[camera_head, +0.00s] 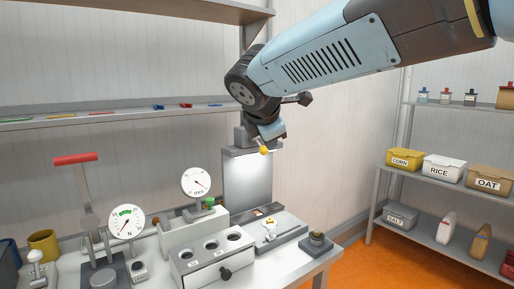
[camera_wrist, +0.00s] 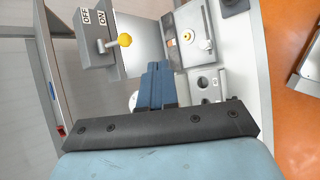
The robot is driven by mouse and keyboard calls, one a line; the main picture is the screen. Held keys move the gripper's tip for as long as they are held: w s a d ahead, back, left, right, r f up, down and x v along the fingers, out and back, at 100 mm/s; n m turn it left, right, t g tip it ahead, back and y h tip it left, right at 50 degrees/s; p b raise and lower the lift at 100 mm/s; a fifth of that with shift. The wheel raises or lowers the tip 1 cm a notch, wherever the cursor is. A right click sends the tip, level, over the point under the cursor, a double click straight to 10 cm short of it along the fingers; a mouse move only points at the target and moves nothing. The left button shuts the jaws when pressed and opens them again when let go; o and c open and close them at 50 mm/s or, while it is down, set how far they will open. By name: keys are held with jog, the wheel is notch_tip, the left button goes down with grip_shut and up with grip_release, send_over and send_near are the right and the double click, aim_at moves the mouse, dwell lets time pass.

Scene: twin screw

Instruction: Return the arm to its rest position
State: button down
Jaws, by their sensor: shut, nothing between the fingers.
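My arm reaches in from the upper right of the head view, bent at a dark wrist joint. Its blue end hangs in front of the switch box at the back of the bench. In the wrist view my gripper (camera_wrist: 158,68) shows as two blue fingers pressed together, with nothing between them. The switch box (camera_wrist: 88,42) has OFF and ON labels and a lever with a yellow knob (camera_wrist: 124,40). The knob also shows in the head view (camera_head: 264,151), just below my arm's end. The fingers are apart from the knob in the wrist view.
The bench holds a red-handled press (camera_head: 75,160), a force gauge (camera_head: 127,222), a millimetre dial (camera_head: 196,182), a grey box with holes (camera_head: 212,262) and a flat fixture (camera_head: 272,235). A shelf (camera_head: 100,120) runs along the back wall. Shelves with labelled bins (camera_head: 444,168) stand right, beyond open orange floor.

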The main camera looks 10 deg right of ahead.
jog(key=s+d+f+m+g+y, duration=0.1)
jog(key=s+d+f+m, duration=0.4)
jog(key=s+m, duration=0.4)
jog(key=s+d+f+m+g+y, duration=0.2)
jog(key=s+d+f+m, duration=0.4)
jog(key=s+m, duration=0.3)
jog(key=f+m, duration=0.1)
jog(key=m, duration=0.1)
jog(key=shift+s+d+m, duration=0.25)
jog(key=shift+m, duration=0.15)
